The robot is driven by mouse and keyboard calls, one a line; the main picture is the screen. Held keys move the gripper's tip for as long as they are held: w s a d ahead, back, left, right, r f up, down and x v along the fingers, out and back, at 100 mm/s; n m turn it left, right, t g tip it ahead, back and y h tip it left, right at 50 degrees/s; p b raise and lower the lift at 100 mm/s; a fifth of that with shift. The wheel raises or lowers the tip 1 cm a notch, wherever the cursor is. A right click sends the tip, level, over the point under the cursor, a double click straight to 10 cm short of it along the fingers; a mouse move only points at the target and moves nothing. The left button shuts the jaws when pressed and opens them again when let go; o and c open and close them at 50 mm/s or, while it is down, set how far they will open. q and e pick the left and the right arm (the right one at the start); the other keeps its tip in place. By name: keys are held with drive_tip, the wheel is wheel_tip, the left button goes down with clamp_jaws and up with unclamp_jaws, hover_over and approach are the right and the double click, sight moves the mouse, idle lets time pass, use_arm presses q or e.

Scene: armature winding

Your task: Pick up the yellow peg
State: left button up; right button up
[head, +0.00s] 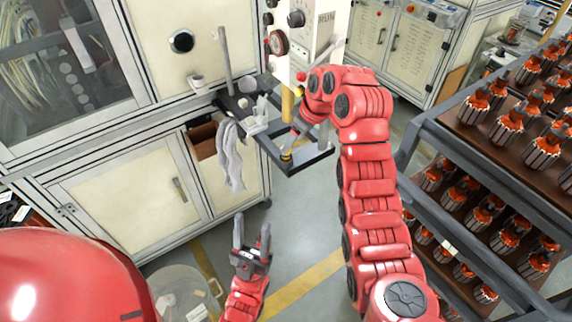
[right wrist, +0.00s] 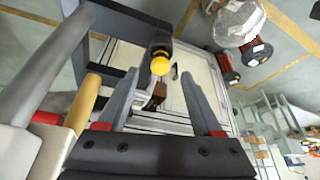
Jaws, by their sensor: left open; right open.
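A yellow peg (head: 287,103) stands upright beside the machine, above a dark frame (head: 318,158). In the right wrist view a yellow-orange rod (right wrist: 84,104) rises left of my fingers, and a round yellow end (right wrist: 160,65) on a dark holder shows between the fingertips in the picture. A small yellow part (head: 286,156) also sits on the frame. I cannot tell which is the task's peg. My right gripper (right wrist: 160,74) is open, with nothing clearly held; my arm largely hides it in the head view. My left gripper (head: 252,220) is open and empty, low at the front.
A grey cloth (head: 230,155) hangs by the machine's ledge. A rack (head: 462,150) with several orange-and-metal armatures stands at the right. A clear bin (head: 185,292) is on the floor at the lower left. Open floor lies below the frame.

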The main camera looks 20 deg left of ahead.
sight(286, 155)
drive_tip(key=p+x, duration=0.3)
drive_tip(key=x, duration=0.1)
drive_tip(key=shift+a+f, duration=0.2)
drive_tip(key=shift+w+a+f, duration=0.1)
drive_tip(key=shift+f, duration=0.3)
clamp_jaws()
